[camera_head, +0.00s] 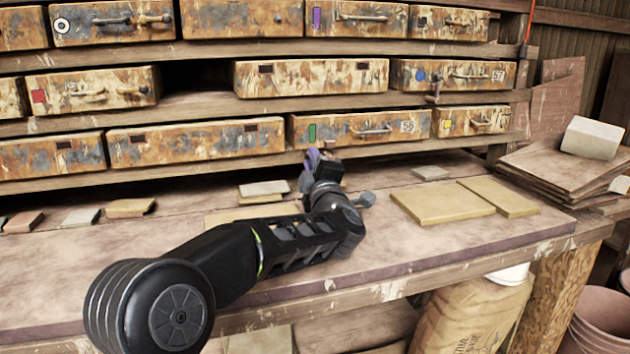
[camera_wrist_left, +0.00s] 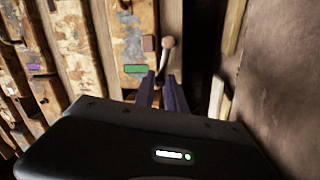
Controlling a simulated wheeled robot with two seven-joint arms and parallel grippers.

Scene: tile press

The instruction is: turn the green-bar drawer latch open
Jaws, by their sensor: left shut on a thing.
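The green-bar drawer (camera_head: 345,129) is a worn, rust-patched drawer front with a green bar (camera_head: 312,134), a metal handle and a number label. It sits in the lowest drawer row. In the left wrist view the green bar (camera_wrist_left: 136,69) shows just beyond my fingers. The latch (camera_wrist_left: 167,46) is a thin lever with a rounded brown end, standing beside the drawer front. My left gripper (camera_head: 314,160) is at the drawer's lower left edge. In the wrist view its purple fingers (camera_wrist_left: 162,88) are shut on the latch lever. The fingers partly hide the lever. My right gripper is not seen.
Other drawers surround it, including one with a yellow mark (camera_head: 480,121) to the right and a wide one (camera_head: 195,143) to the left. Below, the workbench (camera_head: 400,240) holds yellowish tiles (camera_head: 442,204) and small pieces. A stack of boards (camera_head: 560,165) stands at the right end.

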